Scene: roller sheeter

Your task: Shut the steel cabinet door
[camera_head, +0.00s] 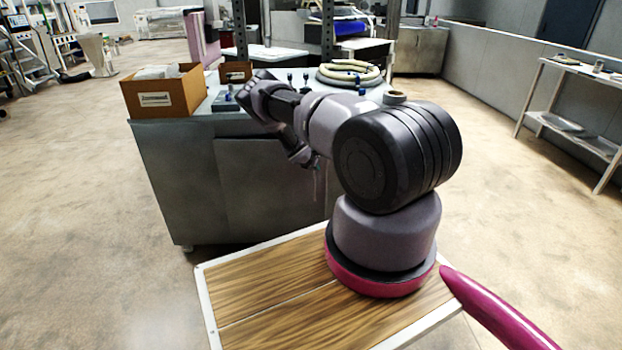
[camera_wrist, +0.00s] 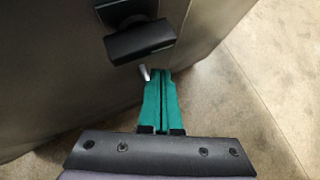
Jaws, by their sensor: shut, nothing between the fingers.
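The steel cabinet (camera_head: 178,190) stands in front of me, with grey metal sides. A door-like panel (camera_head: 265,180) shows on its front in the head view, partly hidden by my arm. I cannot tell from that view how far it stands open. In the wrist view a grey metal panel (camera_wrist: 50,80) fills the left and top, with a black handle-like block (camera_wrist: 140,40) on it. My gripper (camera_wrist: 160,75) has green fingers, shut together and empty. The fingertips are just below the block, close to the panel; contact is unclear. A small silver pin (camera_wrist: 144,73) shows beside the tips.
A cardboard box (camera_head: 165,92) and a coiled pale hose (camera_head: 348,73) lie on the cabinet top. A steel shelf table (camera_head: 580,68) stands at the right wall. Bare concrete floor lies open left and right of the cabinet, and in the wrist view (camera_wrist: 270,90).

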